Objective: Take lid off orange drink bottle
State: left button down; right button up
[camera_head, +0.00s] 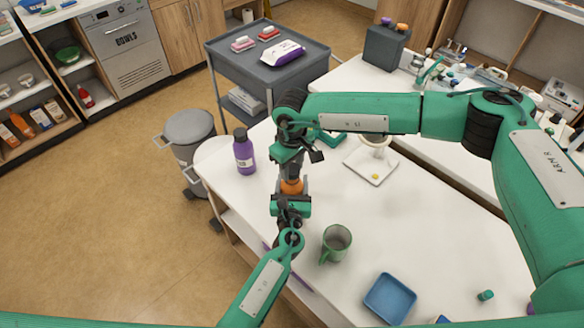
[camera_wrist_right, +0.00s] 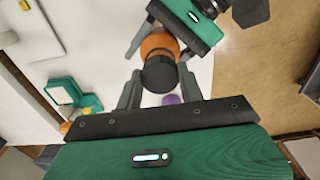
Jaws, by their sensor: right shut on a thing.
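The orange drink bottle (camera_head: 291,186) stands near the left edge of the white table, mostly hidden between my two grippers. In the right wrist view its orange body (camera_wrist_right: 158,43) and its dark lid (camera_wrist_right: 160,76) show; the lid is on or right against the bottle's top. My right gripper (camera_wrist_right: 160,80) is above the bottle, its fingers shut on the lid from both sides; it also shows in the head view (camera_head: 290,172). My left gripper (camera_head: 291,192) comes in low from the front and is shut around the orange body. Whether the lid has turned cannot be told.
A purple bottle (camera_head: 244,152) stands left of the grippers. A green mug (camera_head: 336,243) is close to my left gripper on the right. A grey bin (camera_head: 190,130) stands beside the table.

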aim_at(292, 169)
jog(key=shift+r, duration=0.35)
jog(key=shift+r, duration=2.05)
pick_arm(q)
jog(key=shift+c, duration=1.9)
grip_release()
pick_arm(e)
notch_tip(292, 169, down, 2)
jog(key=shift+f+b, duration=0.25)
jog(key=shift+b, duration=1)
pick_arm(q)
jog(key=s, duration=1.2)
jog(key=shift+a, duration=0.3)
